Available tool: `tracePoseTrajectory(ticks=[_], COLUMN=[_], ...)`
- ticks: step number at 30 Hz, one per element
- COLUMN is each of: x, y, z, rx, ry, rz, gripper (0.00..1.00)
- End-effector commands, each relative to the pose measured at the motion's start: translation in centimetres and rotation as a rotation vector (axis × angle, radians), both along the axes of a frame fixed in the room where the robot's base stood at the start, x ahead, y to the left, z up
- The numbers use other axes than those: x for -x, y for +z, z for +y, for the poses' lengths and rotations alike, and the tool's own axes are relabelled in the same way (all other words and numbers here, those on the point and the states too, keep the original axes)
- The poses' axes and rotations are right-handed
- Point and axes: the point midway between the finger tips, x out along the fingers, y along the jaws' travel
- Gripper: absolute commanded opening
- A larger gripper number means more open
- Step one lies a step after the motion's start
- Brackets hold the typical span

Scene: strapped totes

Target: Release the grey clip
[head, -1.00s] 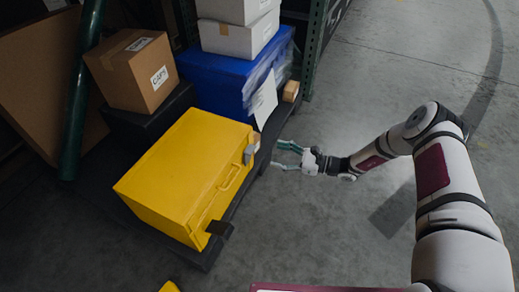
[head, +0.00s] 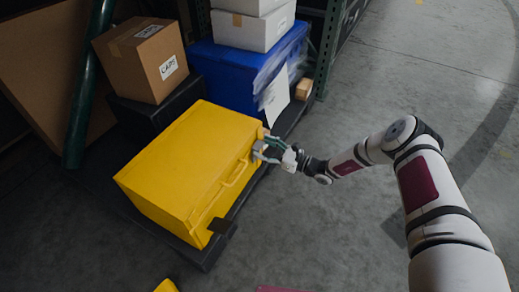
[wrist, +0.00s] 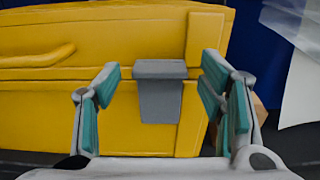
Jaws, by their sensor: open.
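The grey clip (wrist: 160,98) is on the front face of the yellow tote (wrist: 100,105), near its right end. In the wrist view it sits between my open fingers, with a gap on both sides. My gripper (wrist: 168,95) is open and empty, with green finger pads. In the head view my gripper (head: 263,150) is at the far right end of the yellow tote (head: 185,170), and the grey clip (head: 259,147) is partly hidden by the fingers. A dark clip (head: 222,228) is at the near end of the same face.
The tote stands on a low black platform (head: 205,258). A blue tote (head: 230,85) with a hanging white sheet (head: 275,100) and white boxes on top stands behind. A cardboard box (head: 140,60) is at the back left. Floor at right is clear.

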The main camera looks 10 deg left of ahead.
Motion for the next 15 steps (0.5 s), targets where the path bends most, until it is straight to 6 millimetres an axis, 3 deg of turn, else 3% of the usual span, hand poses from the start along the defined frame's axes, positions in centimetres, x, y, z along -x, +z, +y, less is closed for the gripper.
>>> tracePoseTrajectory(ticks=[6,15], x=[-0.8,-0.9], y=[0.0,0.1], z=[1.9,2.3], rx=[0.001,0.0], ry=[0.0,-0.001], rz=[-0.002,-0.001], gripper=[0.63,0.63])
